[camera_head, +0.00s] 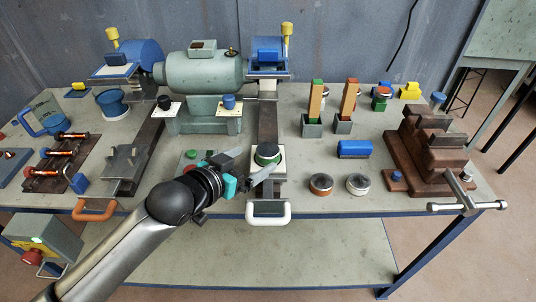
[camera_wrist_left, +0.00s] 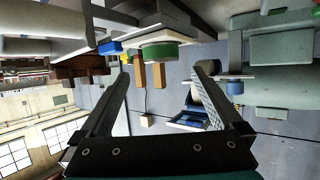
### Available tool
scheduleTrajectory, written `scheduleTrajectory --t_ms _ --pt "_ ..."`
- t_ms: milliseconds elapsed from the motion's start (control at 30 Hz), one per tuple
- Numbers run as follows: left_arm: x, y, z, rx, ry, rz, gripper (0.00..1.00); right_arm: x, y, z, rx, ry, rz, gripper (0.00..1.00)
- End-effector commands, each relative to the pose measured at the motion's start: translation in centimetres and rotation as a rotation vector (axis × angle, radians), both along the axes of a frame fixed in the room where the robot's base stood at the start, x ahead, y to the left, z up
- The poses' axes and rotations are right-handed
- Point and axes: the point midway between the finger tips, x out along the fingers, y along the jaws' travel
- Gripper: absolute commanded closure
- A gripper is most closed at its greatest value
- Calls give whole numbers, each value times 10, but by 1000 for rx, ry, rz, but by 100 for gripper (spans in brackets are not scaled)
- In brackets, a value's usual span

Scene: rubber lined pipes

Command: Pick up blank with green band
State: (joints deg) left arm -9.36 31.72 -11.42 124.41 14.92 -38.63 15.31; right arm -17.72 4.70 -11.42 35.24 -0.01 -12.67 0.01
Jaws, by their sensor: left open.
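The blank with green band (camera_head: 267,153) is a short dark cylinder with a green ring. It stands on a white plate (camera_head: 257,167) on the slide rail at the front middle of the bench. My left gripper (camera_head: 252,164) is open and empty, just left of the blank in the head view. In the left wrist view the green band (camera_wrist_left: 160,52) shows ahead, between and beyond the open fingers (camera_wrist_left: 165,76). The fingers appear apart from it. My right gripper is not in view.
A white handle (camera_head: 268,213) sticks out at the bench front below the plate. Two banded round pieces (camera_head: 321,184) (camera_head: 357,184) and a blue block (camera_head: 354,149) lie to the right. A grey-green motor machine (camera_head: 204,74) stands behind. A brown stepped block (camera_head: 433,145) stands at right.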

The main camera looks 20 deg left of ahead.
Motion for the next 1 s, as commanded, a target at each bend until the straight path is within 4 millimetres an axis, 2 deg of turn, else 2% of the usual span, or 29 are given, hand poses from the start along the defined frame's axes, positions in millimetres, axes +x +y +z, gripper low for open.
scheduleTrajectory --t_ms 100,467,733,1000 --pt "14 -4 -6 -1 -2 0 0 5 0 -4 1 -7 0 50" --pt "34 -10 -16 0 0 0 0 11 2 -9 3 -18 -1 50" --pt "64 -17 -30 -1 0 0 0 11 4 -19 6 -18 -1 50" --pt "71 -20 -32 0 1 -1 0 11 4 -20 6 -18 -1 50"
